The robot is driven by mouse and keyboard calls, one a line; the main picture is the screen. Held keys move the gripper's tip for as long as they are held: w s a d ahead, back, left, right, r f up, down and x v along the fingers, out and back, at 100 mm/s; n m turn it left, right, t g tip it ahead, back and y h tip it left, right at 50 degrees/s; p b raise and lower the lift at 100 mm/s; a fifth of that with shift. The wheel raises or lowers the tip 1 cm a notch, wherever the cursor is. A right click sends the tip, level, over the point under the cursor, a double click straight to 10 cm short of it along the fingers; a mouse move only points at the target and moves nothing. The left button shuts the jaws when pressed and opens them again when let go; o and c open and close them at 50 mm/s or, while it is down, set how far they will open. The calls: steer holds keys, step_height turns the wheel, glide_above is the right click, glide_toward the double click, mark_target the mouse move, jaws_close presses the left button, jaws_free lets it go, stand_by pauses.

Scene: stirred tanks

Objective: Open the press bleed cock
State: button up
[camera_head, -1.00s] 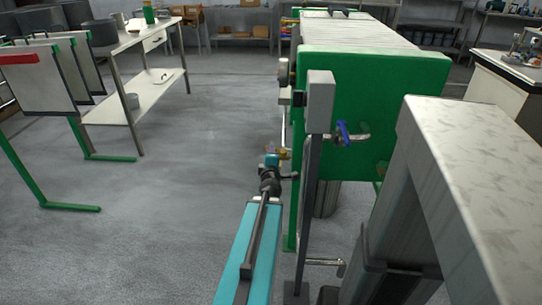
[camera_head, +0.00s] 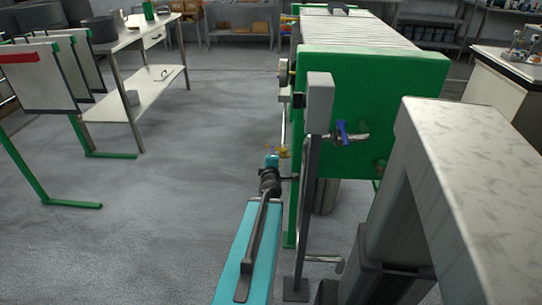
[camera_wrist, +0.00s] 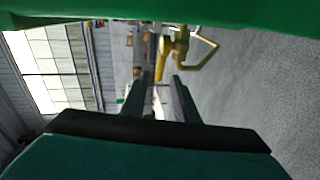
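The green press (camera_head: 350,85) with its pale plates stands right of centre in the head view. A small brass cock (camera_head: 284,152) shows at its left side. In the wrist view a brass cock (camera_wrist: 180,46) with a looped handle hangs under a green beam, just beyond the fingertips. I take it to be the bleed cock; whether its handle is open or closed I cannot tell. My gripper (camera_wrist: 161,78) has its two dark fingers apart, with nothing clearly held between them. In the head view my gripper (camera_head: 271,160) is small, close left of the brass cock; contact cannot be told.
A blue-handled valve (camera_head: 341,132) sits on the press's near end plate. A grey box on a post (camera_head: 319,100) stands close right of my arm. A steel table (camera_head: 135,40) and a green rack with plates (camera_head: 45,80) are at left. The floor between is clear.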

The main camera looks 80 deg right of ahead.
steer(key=shift+w+d, duration=0.15)
steer(key=shift+w, duration=0.15)
jaws_close()
steer(key=w+d+f+m+g+y+p, duration=0.25)
steer(key=w+m+y+p, duration=0.25)
steer(key=w+m+p, duration=0.45)
steer(key=s+d+r+m+y+p, duration=0.1)
steer(key=s+r+m+y+p, duration=0.2)
steer(key=r+m, duration=0.3)
steer(key=s+d+r+m+g+y+p, duration=0.1)
steer(key=s+r+m+y+p, duration=0.2)
steer(key=s+r+m+p, duration=0.2)
steer(key=shift+s+r+m+y+p, duration=0.25)
steer(key=shift+r+m+y+p, duration=0.25)
steer(key=shift+r, duration=0.9)
steer(key=shift+d, duration=0.1)
